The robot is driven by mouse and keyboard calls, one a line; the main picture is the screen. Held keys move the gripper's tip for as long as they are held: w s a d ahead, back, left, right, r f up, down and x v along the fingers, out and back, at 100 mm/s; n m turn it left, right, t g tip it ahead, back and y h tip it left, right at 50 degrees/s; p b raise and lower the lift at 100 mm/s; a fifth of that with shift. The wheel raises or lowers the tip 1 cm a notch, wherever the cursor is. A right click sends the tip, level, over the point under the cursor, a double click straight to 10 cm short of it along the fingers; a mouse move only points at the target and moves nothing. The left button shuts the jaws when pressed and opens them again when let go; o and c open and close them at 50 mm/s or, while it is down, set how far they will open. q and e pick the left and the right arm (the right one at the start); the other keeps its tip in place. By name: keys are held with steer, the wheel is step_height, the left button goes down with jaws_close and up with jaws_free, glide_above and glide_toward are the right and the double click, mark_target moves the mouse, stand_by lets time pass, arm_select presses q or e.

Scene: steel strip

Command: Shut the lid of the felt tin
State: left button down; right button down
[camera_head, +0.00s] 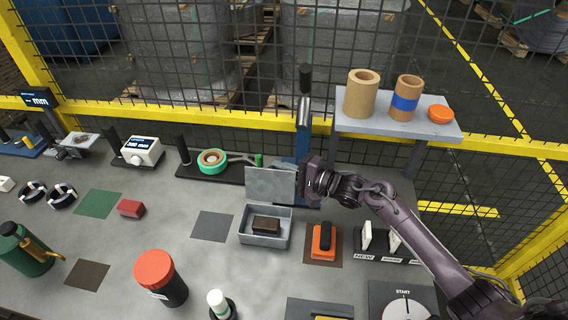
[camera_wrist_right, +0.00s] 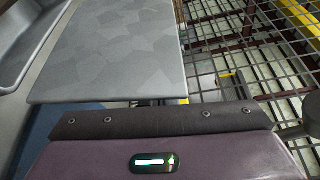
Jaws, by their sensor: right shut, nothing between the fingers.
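The felt tin (camera_head: 265,240) is a grey metal box on the table, with a dark brown block (camera_head: 266,224) inside. Its lid (camera_head: 270,184) stands open, upright at the tin's back edge. My right gripper (camera_head: 298,178) is shut and empty, just behind and beside the lid's right edge; I cannot tell if it touches. In the right wrist view the lid (camera_wrist_right: 115,50) fills the upper left, with part of the tin (camera_wrist_right: 28,40) at the far left. The fingertips are not clear in the wrist view. My left gripper is not in view.
An orange tool (camera_head: 324,240) lies on a brown mat right of the tin. A blue post (camera_head: 302,140) stands behind the lid. A raised shelf (camera_head: 390,126) holds cardboard tubes at right. A black jar with a red lid (camera_head: 160,275) stands front left. A grey mat (camera_head: 211,226) left of the tin is bare.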

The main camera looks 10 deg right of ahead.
mark_target(279, 183)
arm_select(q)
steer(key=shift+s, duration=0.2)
arm_select(e)
steer(key=shift+s+a+r+n, duration=0.1)
steer(key=shift+s+r+n, duration=0.15)
steer(key=shift+s+n, duration=0.15)
steer(key=s+n, duration=0.1)
steer(key=s+a+r+n+y, duration=0.1)
steer(key=n, duration=0.1)
steer(key=s+n+t, duration=0.1)
steer(key=shift+s+a+r+n, duration=0.25)
steer(key=shift+r+n, duration=0.05)
steer(key=shift+s+a+r+n+y, duration=0.1)
steer(key=shift+s+a+n+y, duration=0.15)
steer(key=shift+s+n+y, duration=0.55)
steer(key=shift+s+a+p, duration=0.25)
steer(key=shift+s+p, duration=0.2)
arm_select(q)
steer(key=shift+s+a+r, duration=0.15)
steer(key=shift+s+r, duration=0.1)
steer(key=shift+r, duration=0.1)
